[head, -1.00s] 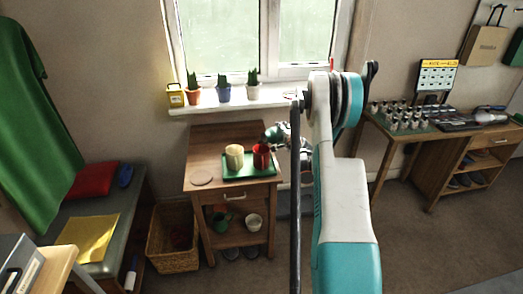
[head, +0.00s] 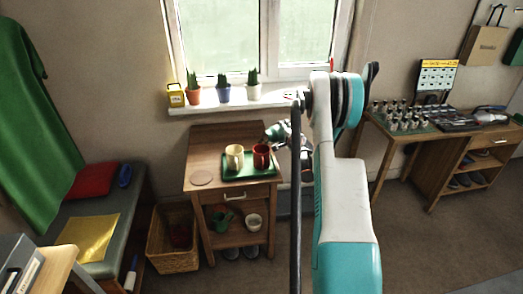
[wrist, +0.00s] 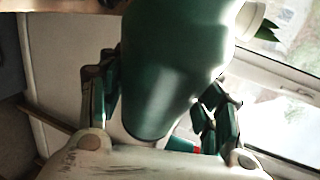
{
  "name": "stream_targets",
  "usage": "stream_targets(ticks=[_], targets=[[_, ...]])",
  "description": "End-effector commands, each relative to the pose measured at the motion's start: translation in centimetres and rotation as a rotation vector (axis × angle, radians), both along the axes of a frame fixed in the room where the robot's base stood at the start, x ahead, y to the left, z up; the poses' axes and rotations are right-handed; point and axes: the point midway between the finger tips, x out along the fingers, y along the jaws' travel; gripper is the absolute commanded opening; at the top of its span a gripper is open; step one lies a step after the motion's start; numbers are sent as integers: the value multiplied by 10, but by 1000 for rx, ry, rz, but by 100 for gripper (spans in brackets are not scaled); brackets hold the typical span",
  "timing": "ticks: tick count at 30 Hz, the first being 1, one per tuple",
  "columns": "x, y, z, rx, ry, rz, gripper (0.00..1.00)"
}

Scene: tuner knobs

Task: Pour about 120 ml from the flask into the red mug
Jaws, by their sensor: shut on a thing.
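The red mug (head: 261,160) stands upright on a green tray (head: 240,178) on a small wooden cabinet, close to the right of a cream mug (head: 234,162). My gripper (wrist: 160,118) is shut on the dark green flask (wrist: 175,65), with a finger on each side of its body. In the head view, the flask (head: 275,132) is small, behind and above the red mug. My arm hides part of that area. The liquid level in the mug cannot be told.
Several potted plants (head: 224,88) stand on the windowsill behind. A wicker basket (head: 172,240) stands on the floor to the left.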

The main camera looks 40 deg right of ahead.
Motion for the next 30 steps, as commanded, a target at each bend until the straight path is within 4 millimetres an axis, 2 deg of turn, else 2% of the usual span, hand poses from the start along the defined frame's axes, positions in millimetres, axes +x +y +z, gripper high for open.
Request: stream_targets(ticks=[30], targets=[[0,0,5,-46,3,0,14]])
